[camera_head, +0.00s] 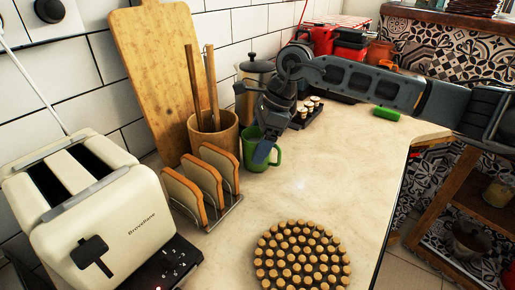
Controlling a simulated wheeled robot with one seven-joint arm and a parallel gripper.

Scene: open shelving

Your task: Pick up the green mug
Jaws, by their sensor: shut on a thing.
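The green mug (252,156) stands upright on the pale countertop, between the wooden utensil holder and my gripper. Its handle shows on the right side. My gripper (262,145) reaches down from the upper right and is shut on the mug at its near right rim. The fingers hide part of the mug's rim and opening. I cannot tell whether the mug's base touches the counter.
A toast rack (204,186) with bread slices and a cream toaster (100,225) stand to the left. A round cork trivet (302,258) lies in front. The counter's right middle is clear.

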